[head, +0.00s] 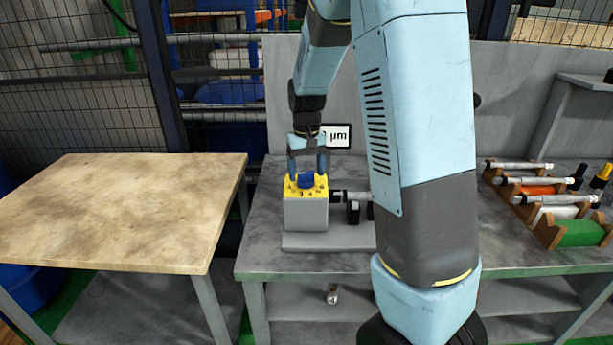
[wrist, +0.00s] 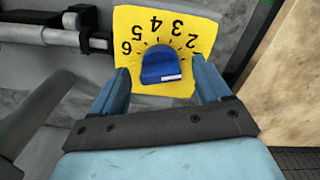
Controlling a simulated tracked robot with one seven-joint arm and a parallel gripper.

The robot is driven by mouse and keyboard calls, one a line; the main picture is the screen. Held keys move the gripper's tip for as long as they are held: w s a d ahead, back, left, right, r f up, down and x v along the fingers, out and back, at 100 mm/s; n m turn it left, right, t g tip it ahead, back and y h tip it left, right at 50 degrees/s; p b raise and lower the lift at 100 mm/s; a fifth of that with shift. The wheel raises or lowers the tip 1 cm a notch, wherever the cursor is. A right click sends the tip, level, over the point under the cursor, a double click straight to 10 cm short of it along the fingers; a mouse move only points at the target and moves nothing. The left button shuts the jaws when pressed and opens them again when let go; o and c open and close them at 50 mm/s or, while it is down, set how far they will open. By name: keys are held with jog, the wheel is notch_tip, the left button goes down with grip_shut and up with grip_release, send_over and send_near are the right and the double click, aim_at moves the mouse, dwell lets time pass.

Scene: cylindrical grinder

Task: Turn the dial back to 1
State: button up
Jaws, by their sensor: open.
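The blue dial (head: 305,180) sits on a yellow plate (head: 291,190) on top of a grey box (head: 305,214) on the bench. In the wrist view the dial (wrist: 158,64) shows a white strip on its lower right edge. The plate's numbers 6, 5, 4, 3 and 2 show upside down around it; I cannot see the 1. My gripper (head: 307,168) points down over the dial, open. In the wrist view my gripper's fingers (wrist: 160,72) stand on either side of the dial, with gaps between. I cannot tell which number the dial points to.
A black and metal fixture (head: 352,203) adjoins the box on its right. A "µm" sign (head: 336,136) stands behind it. Wooden racks with metal tools (head: 548,198) stand at the bench's right. A bare wooden table (head: 110,205) is on the left.

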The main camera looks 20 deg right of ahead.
aim_at(306, 178)
jog(key=shift+f, duration=1.15)
jog(key=shift+c, duration=0.2)
jog(key=c, duration=0.9)
